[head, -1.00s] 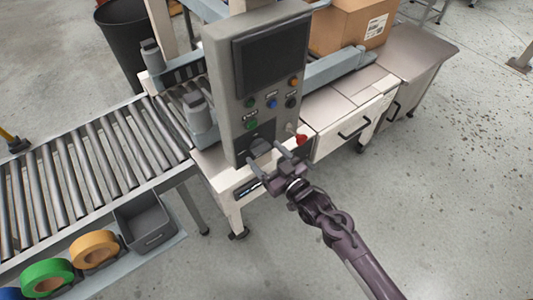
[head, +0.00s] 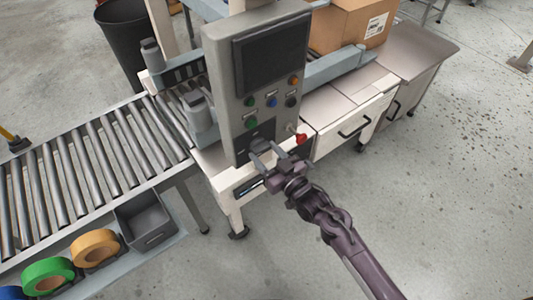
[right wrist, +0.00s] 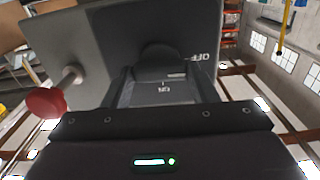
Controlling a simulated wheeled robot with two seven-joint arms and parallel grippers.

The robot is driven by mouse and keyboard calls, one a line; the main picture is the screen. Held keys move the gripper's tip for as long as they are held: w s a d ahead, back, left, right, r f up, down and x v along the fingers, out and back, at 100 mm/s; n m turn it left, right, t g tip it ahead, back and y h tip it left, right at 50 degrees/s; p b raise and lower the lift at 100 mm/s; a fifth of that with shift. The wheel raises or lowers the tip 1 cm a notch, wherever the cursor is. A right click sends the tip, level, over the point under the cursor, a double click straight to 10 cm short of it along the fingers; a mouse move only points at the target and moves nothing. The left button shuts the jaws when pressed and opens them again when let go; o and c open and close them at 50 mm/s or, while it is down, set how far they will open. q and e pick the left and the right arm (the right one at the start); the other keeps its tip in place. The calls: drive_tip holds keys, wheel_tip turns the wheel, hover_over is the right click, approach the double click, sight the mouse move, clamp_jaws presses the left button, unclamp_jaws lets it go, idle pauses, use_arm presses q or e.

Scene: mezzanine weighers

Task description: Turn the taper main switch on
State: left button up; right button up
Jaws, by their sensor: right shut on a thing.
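The taper's main switch is a dark rotary knob (head: 262,144) low on the grey control box (head: 222,95). In the right wrist view the knob (right wrist: 158,58) sits on a dark plate, with OFF lettering to its right and ON lettering on the near side. Which mark the knob points to is hard to tell. My right gripper (head: 267,156) reaches the knob from the front and is shut on it, with one finger on each side. The fingers hide part of the knob in the head view. My left gripper is not in view.
A red mushroom button (head: 301,138) sticks out just right of the knob. Small coloured buttons and a dark screen (head: 272,55) are above. The roller conveyor (head: 90,165), a grey bin (head: 146,222) and tape rolls lie left. The floor in front is clear.

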drive_tip(key=m+p, duration=0.1)
drive_tip(key=m, duration=0.3)
drive_tip(key=shift+m, duration=0.3)
drive_tip(key=m+p, duration=0.2)
drive_tip(key=m, duration=0.2)
drive_tip(key=m+p, duration=0.1)
drive_tip(key=m, duration=0.4)
drive_tip(key=shift+p, duration=0.3)
drive_tip(key=shift+m+p, duration=0.65)
drive_tip(key=shift+m, duration=1.25)
drive_tip(key=o, duration=1)
